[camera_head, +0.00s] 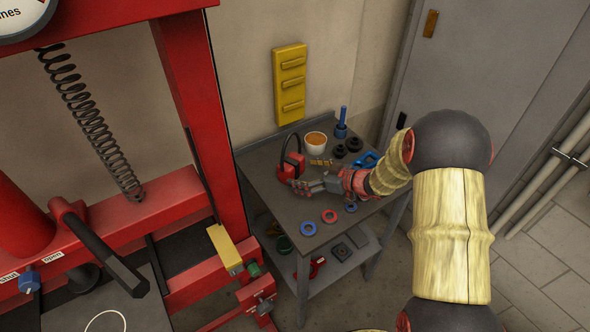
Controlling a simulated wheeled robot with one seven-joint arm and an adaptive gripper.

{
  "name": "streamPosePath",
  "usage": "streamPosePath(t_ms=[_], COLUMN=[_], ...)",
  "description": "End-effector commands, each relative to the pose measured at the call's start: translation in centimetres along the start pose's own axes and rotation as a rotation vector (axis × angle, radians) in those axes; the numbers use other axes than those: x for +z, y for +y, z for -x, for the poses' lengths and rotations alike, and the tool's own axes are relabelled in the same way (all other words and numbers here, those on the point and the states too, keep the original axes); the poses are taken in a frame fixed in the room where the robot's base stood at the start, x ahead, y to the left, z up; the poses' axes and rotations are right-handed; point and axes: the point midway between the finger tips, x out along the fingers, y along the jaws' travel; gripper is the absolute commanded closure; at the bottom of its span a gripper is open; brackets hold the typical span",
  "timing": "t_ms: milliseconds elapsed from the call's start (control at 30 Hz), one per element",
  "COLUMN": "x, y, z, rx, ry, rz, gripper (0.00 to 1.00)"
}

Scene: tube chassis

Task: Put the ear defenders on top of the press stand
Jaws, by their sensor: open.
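The red ear defenders (291,167) with a black headband stand on the grey side table (290,241), near its left edge. My gripper (300,187) is open just in front of and to the right of the ear defenders, at their lower right. The fingers point left, and whether they touch the ear cup cannot be told. The red press stand (196,110) fills the left of the view, with a spring, a lever and a dark flat bed.
Also on the table are a white tub (315,142), a blue post (342,124), black rings (354,145), and blue and red rings (329,216) near the front. A lower shelf holds several small parts. A yellow wall rack (290,84) hangs behind.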

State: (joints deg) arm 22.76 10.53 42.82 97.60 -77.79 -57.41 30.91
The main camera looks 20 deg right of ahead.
Motion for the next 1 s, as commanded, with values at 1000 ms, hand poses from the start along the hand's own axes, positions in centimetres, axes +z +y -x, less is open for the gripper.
streamPosePath(t_ms=[1000], x=[-16.3], y=[3.3], z=[19.9], rx=[0.719], ry=[-0.304], rz=[0.021], gripper=[0.09])
